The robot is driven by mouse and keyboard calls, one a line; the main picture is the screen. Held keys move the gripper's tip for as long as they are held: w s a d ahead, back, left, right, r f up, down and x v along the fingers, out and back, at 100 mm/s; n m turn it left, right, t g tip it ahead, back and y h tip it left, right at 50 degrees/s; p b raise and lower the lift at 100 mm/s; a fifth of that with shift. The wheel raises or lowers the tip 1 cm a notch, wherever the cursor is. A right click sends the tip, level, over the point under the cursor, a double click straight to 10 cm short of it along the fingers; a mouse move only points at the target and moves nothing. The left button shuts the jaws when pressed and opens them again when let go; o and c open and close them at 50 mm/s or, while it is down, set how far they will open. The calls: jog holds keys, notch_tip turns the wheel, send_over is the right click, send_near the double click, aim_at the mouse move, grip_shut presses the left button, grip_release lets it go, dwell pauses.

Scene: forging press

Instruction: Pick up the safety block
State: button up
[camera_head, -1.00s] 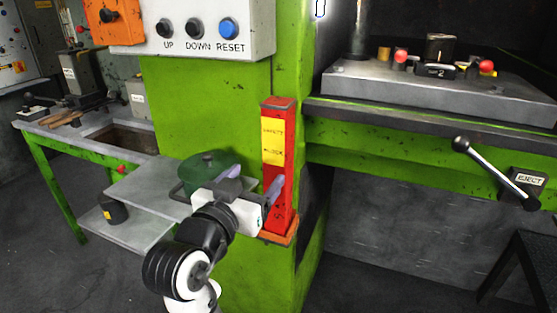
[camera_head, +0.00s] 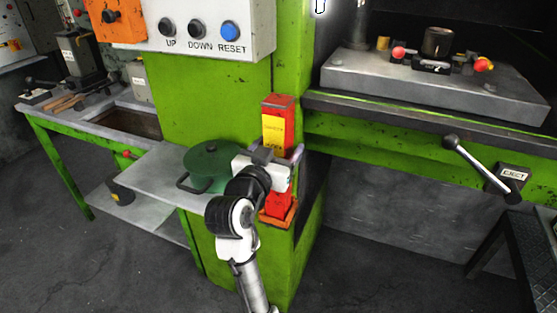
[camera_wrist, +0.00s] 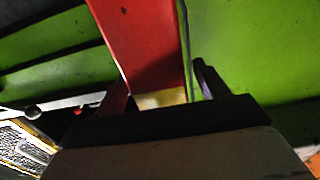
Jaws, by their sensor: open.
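The safety block (camera_head: 279,111) is a tall red bar with a yellow label. It stands upright in an orange holder (camera_head: 265,217) on the front of the green press column. My gripper (camera_head: 282,156) is in front of the block at about mid-height, with a finger showing on each side of it. In the wrist view the red block (camera_wrist: 146,40) lies between the two open fingers (camera_wrist: 160,90), with part of the yellow label low between them. My gripper hides the lower part of the label in the head view. I cannot tell whether either finger touches the block.
A green lidded pot (camera_head: 209,160) stands on a grey shelf (camera_head: 150,178) just left of my gripper. The control panel (camera_head: 200,28) is above. An eject lever (camera_head: 478,163) and the press bed (camera_head: 440,85) are on the right. Open floor lies at lower left.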

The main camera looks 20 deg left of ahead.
jog(key=shift+w, duration=1.15)
grip_shut()
jog(key=shift+r, duration=0.15)
